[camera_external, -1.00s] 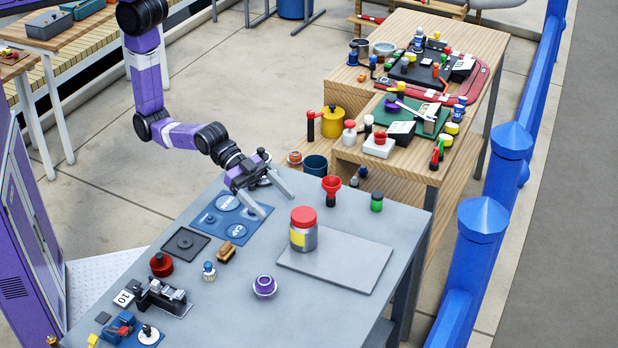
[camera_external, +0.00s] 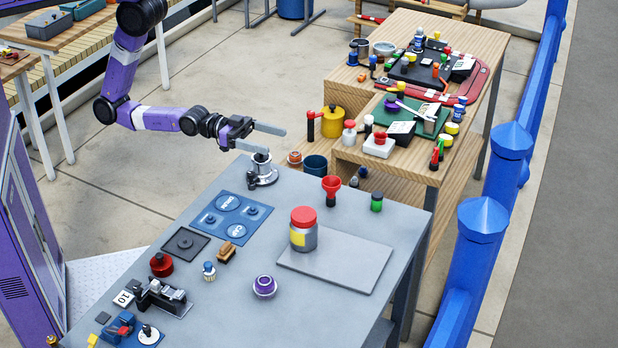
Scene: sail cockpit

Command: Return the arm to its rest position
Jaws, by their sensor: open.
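My gripper (camera_external: 268,140) is at the end of my purple and black arm (camera_external: 160,117), above the far left corner of the grey table. Its two grey fingers are spread apart and point to the right. Nothing shows between them. A small silver fitting (camera_external: 263,178) stands upright on the table just below the fingers. In this view the lower finger partly overlaps the fitting's top; I cannot tell whether they touch.
The grey table (camera_external: 225,310) holds a blue panel (camera_external: 232,217), a red-lidded jar (camera_external: 304,236) on a grey board (camera_external: 350,262), a red funnel (camera_external: 331,190) and a purple-topped round item (camera_external: 265,286). A wooden bench (camera_external: 440,175) with many items stands right. Open floor lies behind my arm.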

